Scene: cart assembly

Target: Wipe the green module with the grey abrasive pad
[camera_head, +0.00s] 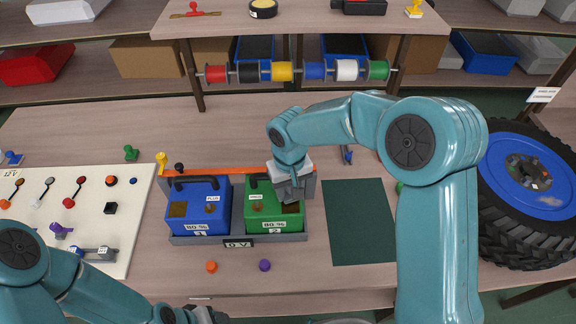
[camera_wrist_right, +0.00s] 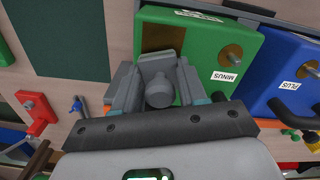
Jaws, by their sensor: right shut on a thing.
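The green module (camera_head: 262,223) sits in the right half of the grey tray (camera_head: 192,240) and fills the top of the right wrist view (camera_wrist_right: 205,50). It has a terminal marked MINUS (camera_wrist_right: 228,54) and a brown rusty patch (camera_wrist_right: 163,36). My right gripper (camera_head: 288,190) is shut on the grey abrasive pad (camera_wrist_right: 158,90), gripped by its knob. The pad is at the module's right end beside the brown patch; I cannot tell whether it touches. My left gripper (camera_head: 205,314) shows only partly at the bottom edge; its jaws are unclear.
A blue module (camera_head: 200,207) stands left of the green one in the tray. A dark green mat (camera_head: 360,222) lies to the right. A switch panel (camera_head: 120,215) is at the left. A big tyre (camera_head: 525,185) stands at the right. Colored spools (camera_head: 282,70) hang behind.

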